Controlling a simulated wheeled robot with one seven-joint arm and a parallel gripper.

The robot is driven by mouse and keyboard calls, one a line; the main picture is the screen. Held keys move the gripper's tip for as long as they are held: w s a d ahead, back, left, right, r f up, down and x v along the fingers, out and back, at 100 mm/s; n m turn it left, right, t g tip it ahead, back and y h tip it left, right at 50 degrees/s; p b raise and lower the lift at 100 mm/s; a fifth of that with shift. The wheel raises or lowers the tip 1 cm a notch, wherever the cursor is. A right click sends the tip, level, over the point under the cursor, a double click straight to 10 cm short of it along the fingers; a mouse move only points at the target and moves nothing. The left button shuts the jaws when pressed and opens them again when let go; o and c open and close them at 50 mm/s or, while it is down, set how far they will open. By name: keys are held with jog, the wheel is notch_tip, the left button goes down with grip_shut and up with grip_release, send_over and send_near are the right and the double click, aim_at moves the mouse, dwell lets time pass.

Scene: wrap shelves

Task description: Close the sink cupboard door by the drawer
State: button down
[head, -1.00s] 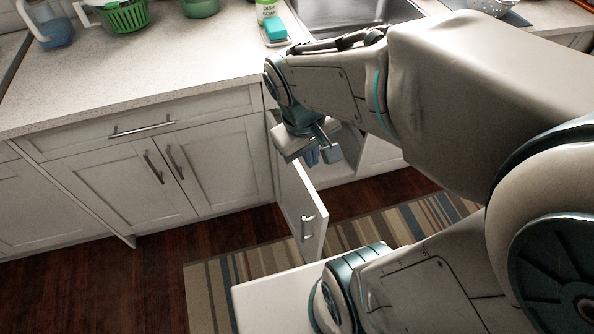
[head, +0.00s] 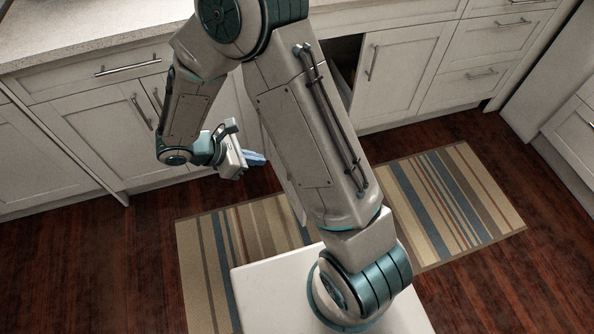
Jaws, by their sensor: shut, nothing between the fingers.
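The sink cupboard door (head: 290,196) is a white panel standing open, swung out from the cabinet front. Only a narrow strip of it shows in the head view, just left of my arm; its handle is hidden behind the arm. The dark cupboard opening (head: 345,54) shows in part to the right of my arm. My gripper (head: 256,159) is shut and empty, with bluish fingers pointing right toward the door from its left side. I cannot tell whether the fingertips touch it. The drawer (head: 100,72) with a long bar handle is shut, at left.
Shut double doors (head: 100,130) stand below the drawer. Another shut cupboard door (head: 400,70) and several shut drawers (head: 480,75) lie to the right. A striped rug (head: 455,200) covers the wooden floor (head: 140,260), which is clear in front. The counter edge (head: 70,50) runs along the top left.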

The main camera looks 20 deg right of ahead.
jog(key=d+r+x, duration=0.1)
jog(key=x, duration=1.2)
jog(key=shift+d+r, duration=0.15)
jog(key=shift+r, duration=0.05)
jog(key=shift+w+d+b, duration=0.1)
jog(key=shift+w+b, duration=0.1)
jog(key=shift+b, duration=0.1)
